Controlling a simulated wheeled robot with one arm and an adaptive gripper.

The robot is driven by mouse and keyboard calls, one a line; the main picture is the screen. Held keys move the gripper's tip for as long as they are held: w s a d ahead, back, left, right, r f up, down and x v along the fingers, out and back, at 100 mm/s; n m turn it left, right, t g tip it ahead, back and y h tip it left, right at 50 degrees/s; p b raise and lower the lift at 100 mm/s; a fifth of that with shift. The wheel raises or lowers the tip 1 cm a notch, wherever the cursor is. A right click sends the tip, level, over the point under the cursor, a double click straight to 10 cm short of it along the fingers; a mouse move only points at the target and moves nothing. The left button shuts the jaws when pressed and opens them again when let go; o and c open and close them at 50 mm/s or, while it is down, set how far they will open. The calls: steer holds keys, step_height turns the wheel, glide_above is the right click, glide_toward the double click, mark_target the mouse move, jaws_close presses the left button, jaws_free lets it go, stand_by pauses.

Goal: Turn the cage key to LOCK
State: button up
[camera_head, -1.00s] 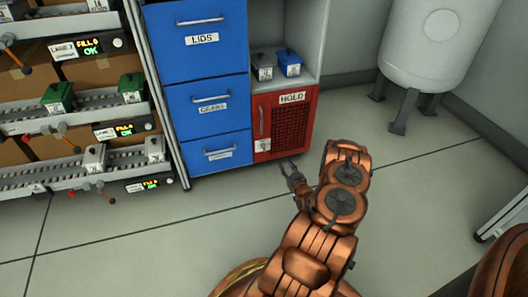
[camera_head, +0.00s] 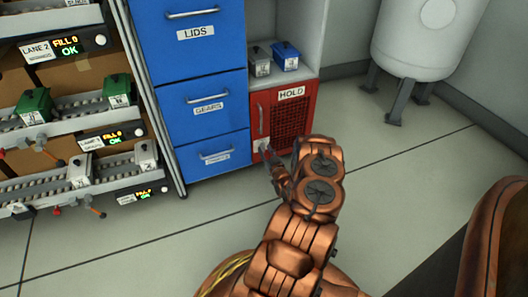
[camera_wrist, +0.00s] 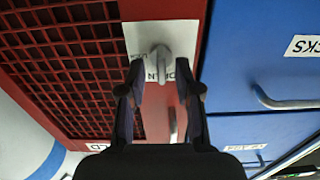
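The red cage (camera_head: 284,112), labelled HOLD, has a mesh door and a white key plate (camera_head: 261,144) at its lower left. In the wrist view the picture is turned over, and the grey cage key (camera_wrist: 161,56) stands out from its white plate. Lettering on the plate is partly hidden, so I cannot read the key's setting. My gripper (camera_wrist: 159,80) is open, its two dark fingers on either side of the key in the picture. I cannot tell whether they touch it. In the head view my gripper (camera_head: 271,162) is small, just below the plate.
Blue drawers (camera_head: 205,100) stand left of the cage. Roller lanes (camera_head: 78,107) are at the left. A white tank (camera_head: 425,40) stands at the right, with clear floor before it.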

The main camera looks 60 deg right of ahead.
steer(key=shift+w+d, duration=0.25)
steer(key=shift+w, duration=0.2)
jaws_close()
